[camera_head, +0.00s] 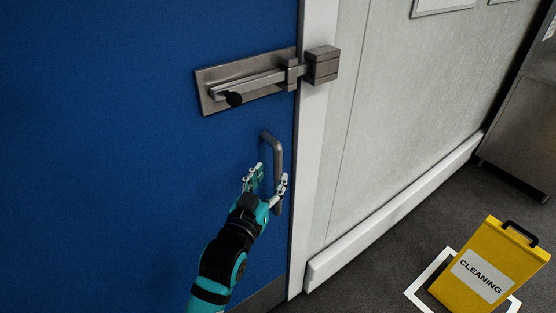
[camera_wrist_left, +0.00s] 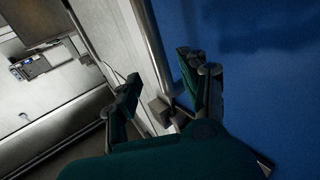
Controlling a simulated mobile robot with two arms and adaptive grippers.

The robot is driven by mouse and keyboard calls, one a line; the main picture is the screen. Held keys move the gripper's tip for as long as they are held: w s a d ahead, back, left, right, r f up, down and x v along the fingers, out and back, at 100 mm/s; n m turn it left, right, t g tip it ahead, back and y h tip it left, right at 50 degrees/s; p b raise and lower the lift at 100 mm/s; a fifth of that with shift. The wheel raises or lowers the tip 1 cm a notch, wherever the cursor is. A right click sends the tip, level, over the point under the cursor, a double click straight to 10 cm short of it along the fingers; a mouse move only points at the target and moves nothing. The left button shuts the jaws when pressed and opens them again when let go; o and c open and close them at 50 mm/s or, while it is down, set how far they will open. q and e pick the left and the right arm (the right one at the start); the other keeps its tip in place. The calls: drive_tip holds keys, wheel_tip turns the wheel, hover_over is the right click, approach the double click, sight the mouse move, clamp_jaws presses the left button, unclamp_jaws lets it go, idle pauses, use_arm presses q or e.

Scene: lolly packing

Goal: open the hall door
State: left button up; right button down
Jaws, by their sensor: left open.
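The blue hall door (camera_head: 110,150) fills the left of the head view and looks closed against its white frame (camera_head: 312,150). In the left wrist view the handle (camera_wrist_left: 152,50) passes between the open fingers (camera_wrist_left: 165,85); contact is unclear. My right gripper is not in view.
A yellow cleaning sign (camera_head: 485,268) stands on the dark floor at lower right, over a white marked outline (camera_head: 424,284). A grey wall with a white skirting (camera_head: 390,218) runs right of the door. A metal cabinet (camera_head: 525,130) stands at far right.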

sight(277, 168)
use_arm(q)
drive_tip(key=x, duration=0.5)
drive_tip(key=shift+w+d+p, duration=0.15)
drive_tip(key=shift+w+p, duration=0.15)
drive_tip(key=shift+w, duration=0.05)
clamp_jaws()
drive_tip(key=shift+w+d+f, duration=0.1)
drive_tip(key=shift+d+f, duration=0.05)
drive_tip(key=shift+f, duration=0.05)
